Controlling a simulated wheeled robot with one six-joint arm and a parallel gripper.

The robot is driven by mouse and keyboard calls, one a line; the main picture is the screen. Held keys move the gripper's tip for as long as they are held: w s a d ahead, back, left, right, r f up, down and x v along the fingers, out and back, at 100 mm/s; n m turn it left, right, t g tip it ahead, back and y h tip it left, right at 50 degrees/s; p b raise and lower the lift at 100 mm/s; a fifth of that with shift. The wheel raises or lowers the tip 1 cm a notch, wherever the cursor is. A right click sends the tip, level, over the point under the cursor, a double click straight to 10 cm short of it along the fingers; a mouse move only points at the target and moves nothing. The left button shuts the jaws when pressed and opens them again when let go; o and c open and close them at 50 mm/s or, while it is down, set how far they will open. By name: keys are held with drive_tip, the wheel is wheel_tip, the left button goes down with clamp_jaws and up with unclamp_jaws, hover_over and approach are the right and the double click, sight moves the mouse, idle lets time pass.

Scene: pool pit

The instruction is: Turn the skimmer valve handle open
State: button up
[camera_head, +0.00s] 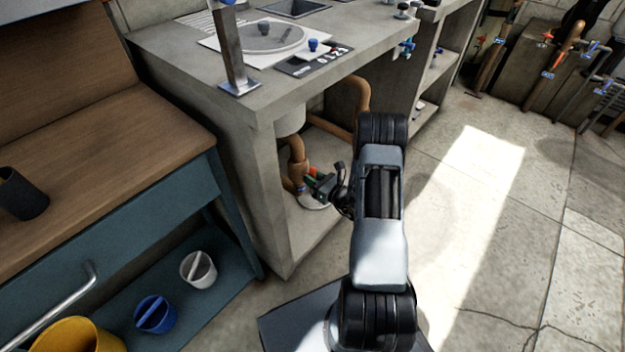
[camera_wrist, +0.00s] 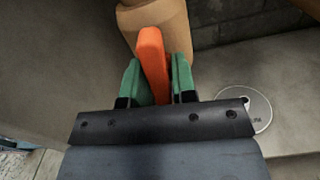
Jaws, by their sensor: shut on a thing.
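An orange-red valve handle (camera_wrist: 151,62) stands between the green fingers of my gripper (camera_wrist: 156,80) in the wrist view. The gripper is shut on it. Behind the handle is a tan-brown pipe (camera_wrist: 160,22), which hides where the handle joins the valve. In the head view, my gripper (camera_head: 318,183) reaches into the open space under the concrete counter, beside the brown pipe (camera_head: 297,160). The handle (camera_head: 312,171) shows there only as a small orange-red spot. The handle's exact angle to the pipe is hard to tell.
The concrete counter (camera_head: 185,75) and its side wall stand close around the pipes. A round pale disc (camera_wrist: 243,108) lies on the floor beside the gripper. At left is a wooden bench (camera_head: 90,140) with buckets below. Open floor (camera_head: 480,230) lies at right.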

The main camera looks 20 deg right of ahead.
drive_tip(key=shift+n, duration=0.6)
drive_tip(key=o, duration=0.9)
drive_tip(key=shift+s, duration=0.1)
drive_tip(key=p+v, duration=0.2)
drive_tip(key=v, duration=1.1)
drive_tip(key=shift+s+d+p, duration=0.15)
drive_tip(key=shift+s+p, duration=0.15)
drive_tip(key=shift+p, duration=0.05)
